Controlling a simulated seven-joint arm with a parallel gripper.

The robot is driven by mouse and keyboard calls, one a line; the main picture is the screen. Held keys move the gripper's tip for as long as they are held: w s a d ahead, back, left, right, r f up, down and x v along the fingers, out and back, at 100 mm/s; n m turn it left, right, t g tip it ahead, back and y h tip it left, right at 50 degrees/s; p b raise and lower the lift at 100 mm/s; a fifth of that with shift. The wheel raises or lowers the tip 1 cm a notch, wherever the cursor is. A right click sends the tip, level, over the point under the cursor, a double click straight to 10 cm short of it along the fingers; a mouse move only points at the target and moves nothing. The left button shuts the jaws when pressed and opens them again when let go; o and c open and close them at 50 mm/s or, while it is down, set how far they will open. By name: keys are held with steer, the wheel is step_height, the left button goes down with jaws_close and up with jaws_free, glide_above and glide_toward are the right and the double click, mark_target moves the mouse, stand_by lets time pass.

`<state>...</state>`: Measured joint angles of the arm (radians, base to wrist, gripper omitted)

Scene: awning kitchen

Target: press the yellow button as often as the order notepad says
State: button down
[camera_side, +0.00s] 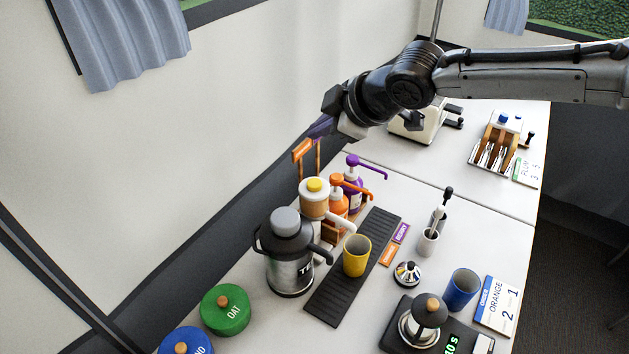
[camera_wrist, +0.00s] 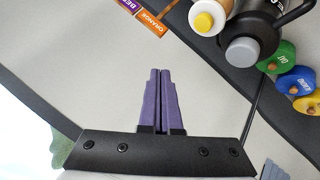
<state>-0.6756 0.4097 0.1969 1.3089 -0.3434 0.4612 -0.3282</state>
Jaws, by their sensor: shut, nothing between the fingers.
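The yellow button (camera_side: 315,185) tops a cream-and-tan dispenser (camera_side: 313,205) at the back of the counter. In the wrist view the button (camera_wrist: 204,21) shows near the top edge. A white card with a blue edge (camera_side: 497,305) lies at the front right, with "ORANGE" and the figures 2 and 1; it looks like an order notepad, and its small print is unclear. A second card, "PLUM" (camera_side: 526,172), stands farther back, its figures hard to read. My gripper (camera_side: 320,128) has purple fingers, shut and empty, above and behind the dispenser, apart from the button. The fingers (camera_wrist: 160,75) show together in the wrist view.
A steel jug (camera_side: 289,262) stands beside the dispenser. Orange (camera_side: 334,205) and purple (camera_side: 353,195) pump bottles and an orange sign (camera_side: 302,150) stand close behind. A yellow cup (camera_side: 357,255) sits on the dark mat (camera_side: 335,300). A blue cup (camera_side: 460,289) stands at right.

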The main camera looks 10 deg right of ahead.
glide_toward(313, 180)
steer(key=shift+w+a+f, duration=0.4)
steer(key=shift+w+f, duration=0.05)
steer(key=shift+w, duration=0.35)
steer(key=shift+w+a+f, duration=0.4)
steer(key=shift+w+f, duration=0.05)
steer(key=shift+w, duration=0.35)
steer(key=shift+w+a+f, duration=0.4)
steer(key=shift+w+f, duration=0.05)
steer(key=shift+w, duration=0.35)
steer(key=shift+f, duration=1.1)
stand_by(1.4)
steer(key=shift+r, duration=1)
steer(key=shift+r, duration=2.55)
